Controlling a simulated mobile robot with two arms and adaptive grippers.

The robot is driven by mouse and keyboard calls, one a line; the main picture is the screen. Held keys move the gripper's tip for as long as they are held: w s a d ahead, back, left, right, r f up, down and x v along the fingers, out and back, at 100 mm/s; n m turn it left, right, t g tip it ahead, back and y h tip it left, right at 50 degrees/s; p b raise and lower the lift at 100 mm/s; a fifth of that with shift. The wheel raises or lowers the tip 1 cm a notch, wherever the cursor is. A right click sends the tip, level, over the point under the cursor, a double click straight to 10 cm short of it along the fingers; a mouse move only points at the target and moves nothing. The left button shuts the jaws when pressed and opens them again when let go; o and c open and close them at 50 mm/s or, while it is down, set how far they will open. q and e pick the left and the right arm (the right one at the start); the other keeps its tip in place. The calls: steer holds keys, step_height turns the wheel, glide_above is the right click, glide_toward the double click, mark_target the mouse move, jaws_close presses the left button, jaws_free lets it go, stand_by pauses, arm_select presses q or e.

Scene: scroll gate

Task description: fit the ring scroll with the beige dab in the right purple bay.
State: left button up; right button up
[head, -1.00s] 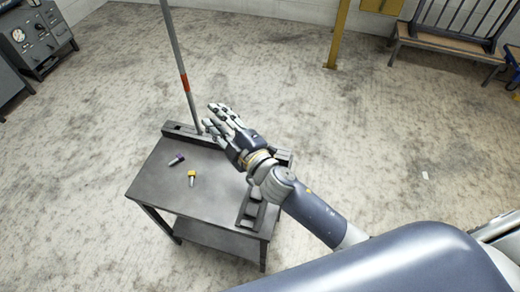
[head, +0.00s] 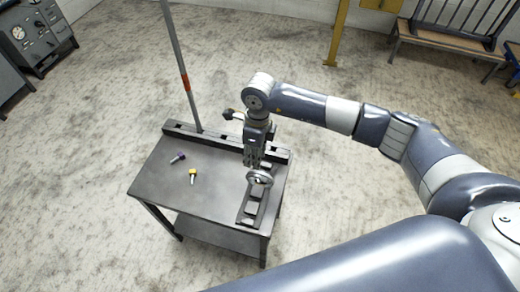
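My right gripper (head: 252,163) points down over the right part of the dark table (head: 205,190). A grey ring-shaped piece (head: 261,177) with a small pale spot is right below its fingertips. It is too small to tell whether the fingers grip the ring or only stand beside it, or whether the spot is beige. The ring is over the far end of a dark rack (head: 246,213) with blocky dividers on the table's right side. I cannot make out purple on any bay. My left gripper is not in view.
A small purple-headed piece (head: 178,158) and a yellow-headed piece (head: 193,174) lie on the table's left half. A dark slotted rail (head: 215,138) runs along the back edge. A grey pole (head: 181,65) with a red band rises behind it. The table's front left is clear.

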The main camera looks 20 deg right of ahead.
mark_target(260, 172)
steer(key=shift+h, duration=0.4)
steer(key=f+b, duration=0.2)
steer(key=f, duration=0.1)
steer(key=d+f+b, duration=0.1)
steer(key=f+b, duration=0.2)
steer(key=f, duration=0.1)
steer(key=f+b, duration=0.3)
steer(key=f, duration=0.1)
steer(key=shift+w+d+f, duration=0.25)
steer(key=shift+d, duration=0.05)
steer(key=shift+c, duration=0.2)
jaws_close()
steer(key=shift+r, duration=0.15)
steer(key=shift+r+p, duration=0.65)
steer(key=shift+r, duration=0.8)
